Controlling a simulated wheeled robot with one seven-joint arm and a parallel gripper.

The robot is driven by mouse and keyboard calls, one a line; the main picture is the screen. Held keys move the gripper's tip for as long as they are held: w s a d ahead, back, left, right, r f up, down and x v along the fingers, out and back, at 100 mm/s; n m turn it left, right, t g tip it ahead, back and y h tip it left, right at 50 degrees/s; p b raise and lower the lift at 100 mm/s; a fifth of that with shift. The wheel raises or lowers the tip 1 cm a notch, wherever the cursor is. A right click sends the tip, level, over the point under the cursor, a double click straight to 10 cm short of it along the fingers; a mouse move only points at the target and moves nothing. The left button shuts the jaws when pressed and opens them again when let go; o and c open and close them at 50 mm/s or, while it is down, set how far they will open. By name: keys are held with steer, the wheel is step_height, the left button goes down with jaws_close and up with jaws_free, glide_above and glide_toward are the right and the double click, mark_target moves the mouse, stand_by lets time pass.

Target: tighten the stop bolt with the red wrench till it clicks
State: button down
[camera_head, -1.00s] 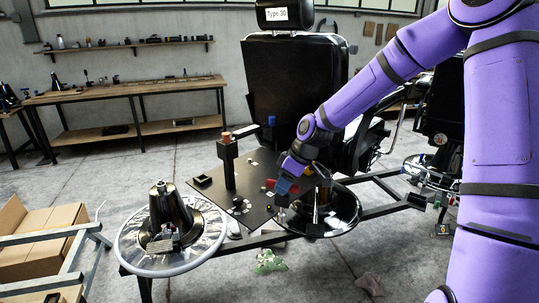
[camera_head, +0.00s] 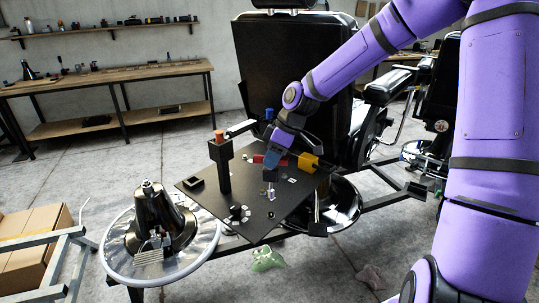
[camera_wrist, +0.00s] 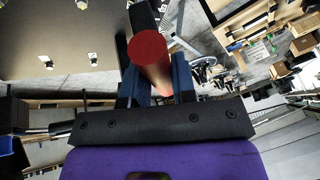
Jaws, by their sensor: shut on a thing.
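My gripper (camera_head: 275,157) is above the black plate (camera_head: 245,222), with its blue fingers shut on a red round bar. I take this to be the red wrench (camera_head: 258,158); its red part sticks out to the left of the fingers. In the wrist view the red round end (camera_wrist: 148,47) faces the camera between the blue fingers (camera_wrist: 155,90). A small upright metal piece (camera_head: 271,191) stands on the plate just below my gripper, perhaps the stop bolt. I cannot tell whether the wrench touches it.
A black post with an orange-red top (camera_head: 219,137) stands left of my gripper. A yellow block (camera_head: 305,162) is close on its right. The chair back (camera_head: 290,75) rises behind.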

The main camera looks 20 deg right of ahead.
mark_target(272, 181)
steer(key=shift+d, duration=0.1)
steer(key=shift+s+f, duration=0.1)
steer(key=shift+f, duration=3.8)
steer(key=m+t, duration=0.1)
steer(key=m, duration=0.1)
steer(key=m+t, duration=0.1)
steer(key=m, duration=0.1)
steer(key=shift+m+h, duration=0.3)
steer(key=m, duration=0.1)
steer(key=m+t, duration=0.1)
steer(key=m, duration=0.1)
steer(key=shift+s+a+h, duration=0.1)
steer(key=shift+a+h, duration=0.1)
steer(key=shift+h, duration=0.2)
steer(key=shift+d+m, duration=0.1)
steer(key=shift+m, duration=0.7)
